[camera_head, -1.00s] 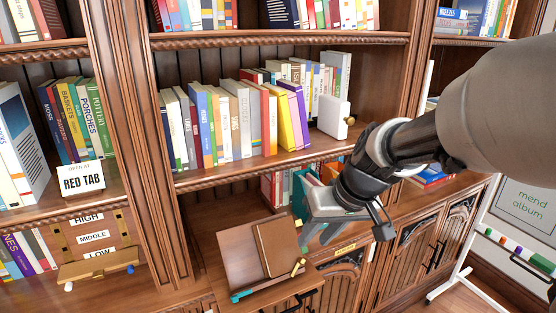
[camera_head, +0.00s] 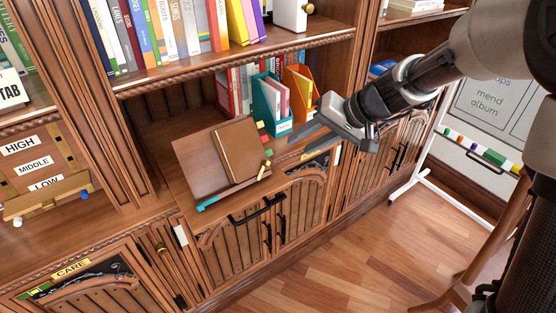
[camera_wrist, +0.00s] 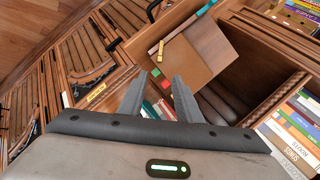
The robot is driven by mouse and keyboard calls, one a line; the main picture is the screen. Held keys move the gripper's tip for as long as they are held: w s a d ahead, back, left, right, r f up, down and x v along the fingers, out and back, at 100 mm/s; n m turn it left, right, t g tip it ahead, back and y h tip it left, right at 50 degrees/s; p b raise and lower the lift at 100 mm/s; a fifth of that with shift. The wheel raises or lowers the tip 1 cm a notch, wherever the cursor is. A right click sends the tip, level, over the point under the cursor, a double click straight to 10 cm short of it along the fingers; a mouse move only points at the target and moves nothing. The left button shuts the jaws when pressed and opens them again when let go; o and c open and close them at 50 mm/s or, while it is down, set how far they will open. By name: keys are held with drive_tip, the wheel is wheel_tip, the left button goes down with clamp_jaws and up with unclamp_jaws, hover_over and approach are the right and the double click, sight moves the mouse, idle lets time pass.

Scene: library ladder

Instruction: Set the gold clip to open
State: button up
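The gold clip (camera_head: 262,171) is a small yellow-gold piece at the lower right corner of a brown book (camera_head: 240,150) on a tilted wooden stand (camera_head: 196,165). It also shows in the wrist view (camera_wrist: 160,50), beyond my fingertips. I cannot tell its setting from these frames. My gripper (camera_head: 300,146) is open and empty, to the right of the stand and apart from the clip. In the wrist view my gripper (camera_wrist: 159,79) has its two grey fingers spread, pointing toward the stand's edge.
Red and green tabs (camera_head: 268,152) stick out along the book's right edge. A teal file box (camera_head: 271,110) and an orange one (camera_head: 300,92) stand behind my gripper. Black cabinet handles (camera_head: 258,208) project below the stand. A whiteboard on a white frame (camera_head: 425,165) stands right; floor is open in front.

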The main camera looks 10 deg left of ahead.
sight(269, 163)
drive_tip(key=x, duration=1.4)
drive_tip(key=shift+a+f+b, duration=0.1)
drive_tip(key=shift+a+b, duration=0.05)
drive_tip(key=shift+b, duration=0.2)
clamp_jaws()
